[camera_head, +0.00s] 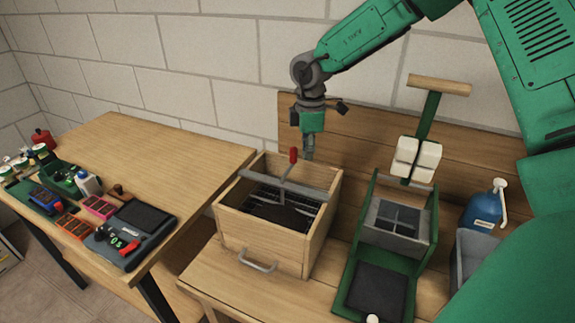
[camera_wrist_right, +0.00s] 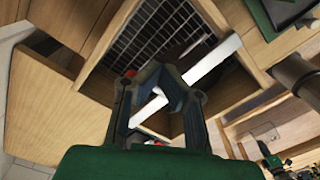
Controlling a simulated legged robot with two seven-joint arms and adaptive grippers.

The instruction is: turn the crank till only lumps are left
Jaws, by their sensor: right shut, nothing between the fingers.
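The wooden sieve box (camera_head: 232,230) stands on the bench with a wire mesh (camera_head: 268,192) inside and a grey bar across its top. Dark material (camera_head: 285,216) lies on part of the mesh; I cannot tell loose soil from lumps. The crank (camera_head: 287,182) rises from the bar's middle and ends in a red knob (camera_head: 293,155). My right gripper (camera_head: 308,156) is shut and empty, pointing down just right of the knob. In the right wrist view the gripper (camera_wrist_right: 163,72) is above the box, partly covering the pale bar (camera_wrist_right: 212,60) and mesh (camera_wrist_right: 152,30). My left gripper is out of view.
A green press (camera_head: 418,262) with a tall wooden-topped lever stands right of the box. A blue bottle (camera_head: 482,211) and a grey bin (camera_head: 468,258) are further right. The left table (camera_head: 150,150) holds several small tools and is largely clear behind them.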

